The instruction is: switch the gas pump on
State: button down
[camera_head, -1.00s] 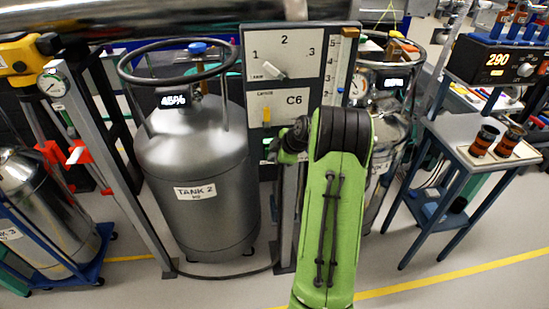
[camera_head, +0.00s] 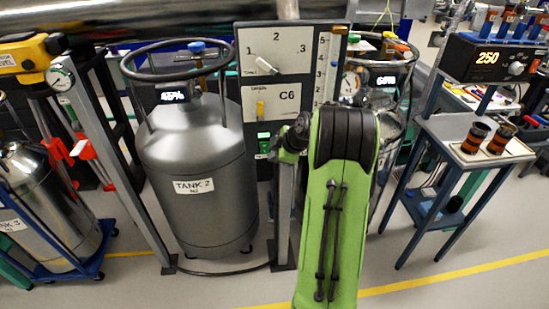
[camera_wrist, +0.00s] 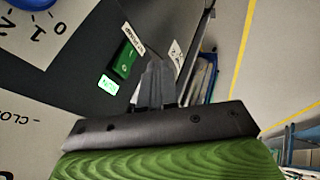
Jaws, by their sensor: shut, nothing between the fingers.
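The gas pump switch appears to be the green rocker (camera_wrist: 125,61) on the dark panel in the wrist view, beside a small white label (camera_wrist: 133,39) that is too blurred to read surely. A small lit green display (camera_wrist: 108,84) is next to it. My gripper (camera_wrist: 155,72) is shut and empty, with its fingertips just right of the rocker in that view. Whether they touch the panel I cannot tell. In the head view the control panel (camera_head: 246,80) stands behind my green arm, with small green parts low on it. My fingers are hidden there.
The grey tank 2 (camera_head: 195,170) stands left of the panel. A steel tank (camera_head: 388,125) is partly hidden behind my arm. A blue-legged table (camera_head: 440,133) stands at right below a heater-like box reading 250 (camera_head: 487,60). A yellow-headed stand (camera_head: 28,52) is at left.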

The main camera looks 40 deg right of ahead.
jog(key=v, duration=0.6)
jog(key=shift+s+a+p, duration=0.25)
jog(key=shift+s+p, duration=0.15)
jog(key=shift+s, duration=0.1)
jog(key=shift+r, duration=0.1)
